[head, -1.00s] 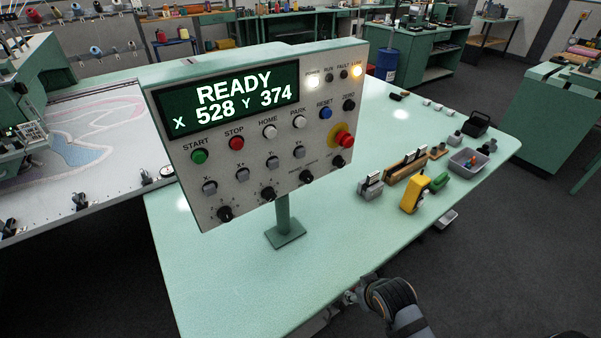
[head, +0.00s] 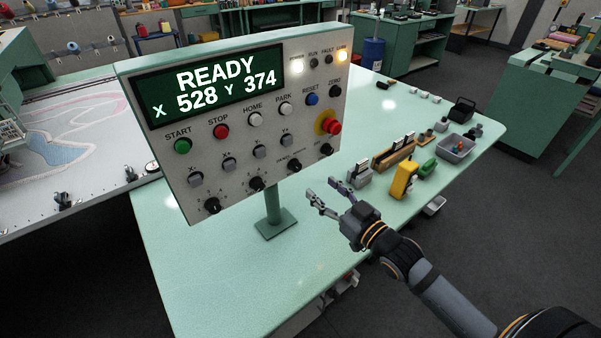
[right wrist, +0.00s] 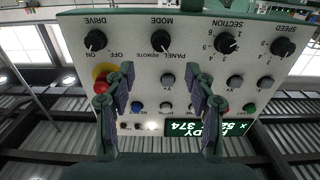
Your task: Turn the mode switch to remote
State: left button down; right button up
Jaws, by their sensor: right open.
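The mode switch is a black knob (head: 294,165) in the bottom row of the control panel (head: 180,160), third from the left. In the right wrist view, which shows the panel upside down, the knob (right wrist: 161,41) sits between the MODE label and the PANEL and REMOTE labels. I cannot surely tell which way its pointer faces. My right gripper (head: 322,188) is open and empty, below and right of the knob in the head view. In the right wrist view its spread fingertips (right wrist: 160,74) show either side of the column below the knob, apart from it. My left gripper is not in view.
Drive (right wrist: 95,41) and section (right wrist: 226,43) knobs flank the mode switch. A red emergency button (head: 333,127) sits above right. The panel stands on a post (head: 273,208) on the green table (head: 200,280). A yellow tool (head: 404,180) and grey tray (head: 456,149) lie right.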

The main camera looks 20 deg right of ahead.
aim_at(298, 169)
jog(key=b+x, duration=0.4)
jog(key=x, duration=0.5)
jog(key=shift+w+a+f, duration=0.1)
jog(key=shift+w+a, duration=0.1)
jog(key=shift+w, duration=0.25)
jog(key=shift+c, duration=0.4)
grip_shut()
